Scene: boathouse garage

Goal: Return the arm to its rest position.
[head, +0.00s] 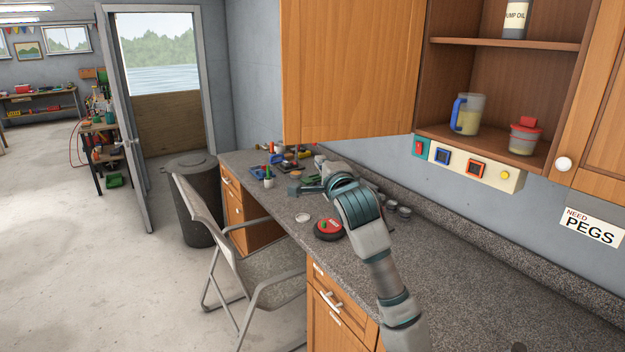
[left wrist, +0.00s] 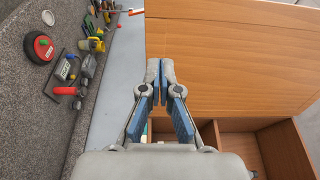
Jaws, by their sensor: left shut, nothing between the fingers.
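My left arm (head: 367,231) reaches from the bottom of the head view over the granite counter, bent at the elbow, with its far end below the open cabinet door. The fingers of that hand are hard to make out there. In the left wrist view my left gripper (left wrist: 160,72) has its two blue-padded fingers together, with nothing between them. A wooden panel (left wrist: 230,50) fills the view beyond the fingertips; how far off it is I cannot tell. My right gripper is not in view.
The cabinet door (head: 350,70) hangs open above the counter (head: 480,270). A red and black round object (head: 328,229) and several tools lie beside my arm. A blue-handled jug (head: 467,114) stands on the shelf. A chair (head: 245,255) stands at the counter's left; open floor lies beyond.

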